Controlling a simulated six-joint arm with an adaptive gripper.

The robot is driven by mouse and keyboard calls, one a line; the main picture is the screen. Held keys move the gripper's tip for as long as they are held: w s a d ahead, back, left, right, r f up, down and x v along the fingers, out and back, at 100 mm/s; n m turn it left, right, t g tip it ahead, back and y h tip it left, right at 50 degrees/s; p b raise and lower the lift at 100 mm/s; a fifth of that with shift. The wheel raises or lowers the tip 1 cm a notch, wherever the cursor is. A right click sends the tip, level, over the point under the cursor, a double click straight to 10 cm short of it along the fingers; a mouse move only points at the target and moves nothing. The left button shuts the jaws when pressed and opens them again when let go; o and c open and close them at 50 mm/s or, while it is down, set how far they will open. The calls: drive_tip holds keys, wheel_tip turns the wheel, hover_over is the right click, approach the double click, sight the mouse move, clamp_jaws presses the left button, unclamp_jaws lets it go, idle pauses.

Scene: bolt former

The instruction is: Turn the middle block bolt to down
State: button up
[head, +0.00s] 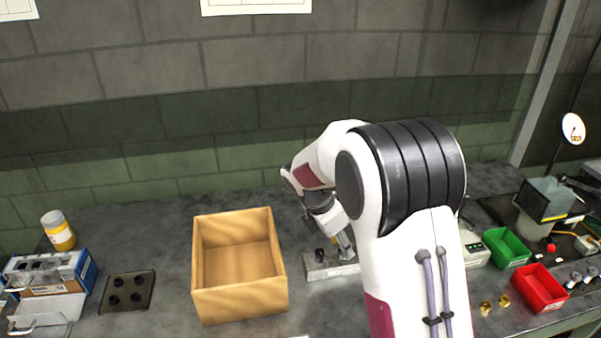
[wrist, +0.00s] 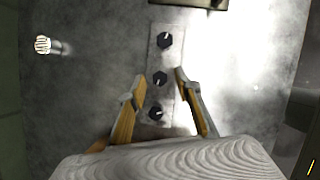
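A light grey block (wrist: 165,57) with three black bolts in a row shows in the wrist view. The middle block bolt (wrist: 159,79) is dark with a short white mark that seems to point up and right. The top bolt (wrist: 164,41) and the bottom bolt (wrist: 155,113) also carry white marks. My gripper (wrist: 160,76) is open, its fingertips apart on either side of the middle bolt; nothing is held. Whether they touch it or hover above cannot be told. In the head view the block (head: 330,271) is partly hidden by my arm, with one dark bolt (head: 320,254) visible.
A wooden box (head: 238,307) stands left of the block. A dark plate with several black knobs (head: 127,291) lies further left. A green bin (head: 507,247) and a red bin (head: 539,288) are at right. A small ribbed white piece (wrist: 43,45) lies upper left in the wrist view.

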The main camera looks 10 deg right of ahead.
drive_tip(key=shift+s+d+n+t+y, duration=0.15)
drive_tip(key=shift+n+t, duration=0.3)
drive_tip(key=shift+n, duration=0.75)
drive_tip(key=shift+s+a+n+t+y, duration=0.1)
drive_tip(key=shift+n+t+y, duration=0.25)
drive_tip(key=shift+n, duration=0.85)
drive_tip(key=v, duration=0.8)
drive_tip(key=w+a+r+n+t+y, duration=0.2)
drive_tip(key=w+a+r+t, duration=0.1)
drive_tip(key=w, duration=0.4)
drive_tip(key=w+a+r+n+t+y, duration=0.1)
drive_tip(key=w+a+r+n+t, duration=0.2)
drive_tip(key=w+r+t, duration=0.2)
drive_tip(key=shift+w+a+y, duration=0.15)
drive_tip(key=shift+w+y, duration=0.25)
drive_tip(key=shift+w, duration=0.6)
drive_tip(key=shift+r, duration=0.15)
